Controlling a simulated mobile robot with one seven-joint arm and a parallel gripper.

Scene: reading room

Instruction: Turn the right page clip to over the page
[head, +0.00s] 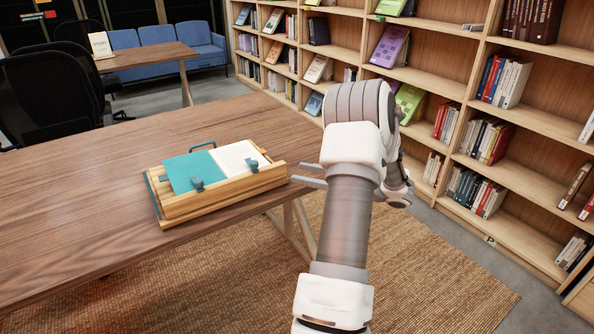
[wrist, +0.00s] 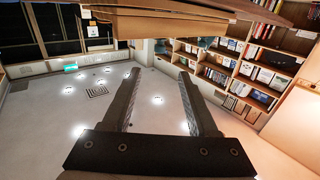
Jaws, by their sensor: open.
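A wooden book stand (head: 228,199) on the near table holds an open book with a teal left side (head: 190,170) and a white right page (head: 236,155). The right page clip (head: 252,166), dark teal, stands at the front ledge by the lower edge of the white page. I cannot tell whether it presses on the page. The left clip (head: 197,184) stands before the teal side. My gripper (head: 294,174) is open and empty, just right of the stand and apart from the clip. In the wrist view its two dark fingers (wrist: 159,74) are spread with nothing between them.
The wooden table (head: 90,225) has free room left of the stand; its right edge is near my gripper. Bookshelves (head: 440,90) line the right side. A dark chair (head: 50,95) and a blue sofa (head: 150,40) are farther back.

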